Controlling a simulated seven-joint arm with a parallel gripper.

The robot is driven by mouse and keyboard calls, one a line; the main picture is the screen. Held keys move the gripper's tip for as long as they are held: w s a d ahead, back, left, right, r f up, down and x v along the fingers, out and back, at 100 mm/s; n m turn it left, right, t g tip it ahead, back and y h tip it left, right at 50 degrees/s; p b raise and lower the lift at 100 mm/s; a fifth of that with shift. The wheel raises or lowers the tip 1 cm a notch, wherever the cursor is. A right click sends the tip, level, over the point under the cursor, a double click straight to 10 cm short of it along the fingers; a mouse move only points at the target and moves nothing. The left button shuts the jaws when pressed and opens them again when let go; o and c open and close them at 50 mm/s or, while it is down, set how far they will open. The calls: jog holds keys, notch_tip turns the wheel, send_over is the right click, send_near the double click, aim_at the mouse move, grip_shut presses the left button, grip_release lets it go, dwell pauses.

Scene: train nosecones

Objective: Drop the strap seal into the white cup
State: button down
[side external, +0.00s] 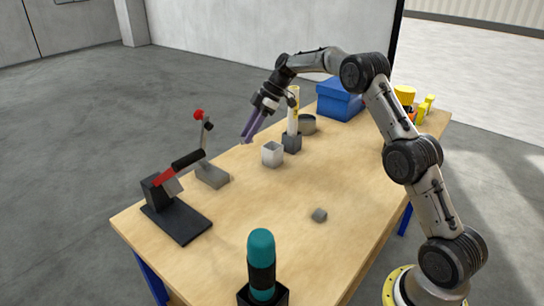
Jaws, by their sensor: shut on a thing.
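Near the cup are a dark block with a pale upright tube (293,112) and a round grey-brown container (307,124). A red-handled press (177,198) stands left, a teal-topped cylinder (261,262) in front, a blue box (340,98) behind.

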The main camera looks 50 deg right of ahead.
jog(key=s+d+r+m+t+h, duration=0.1)
jog(key=d+r, duration=0.2)
jog(key=d, duration=0.2)
jog(key=s+d+r+m, duration=0.1)
jog(key=d+r+m, duration=0.15)
jog(key=d, duration=0.35)
jog(key=shift+n, duration=0.25)
jog(key=shift+s+d+f, duration=0.1)
jog(key=shift+s+f, duration=0.05)
jog(key=shift+f, duration=1.25)
jog(key=shift+s+d+f, duration=0.1)
jog(key=shift+f, duration=1.25)
jog(key=shift+c, duration=2.3)
grip_release()
jog(key=v, duration=1.3)
jog(key=shift+s+r, duration=0.3)
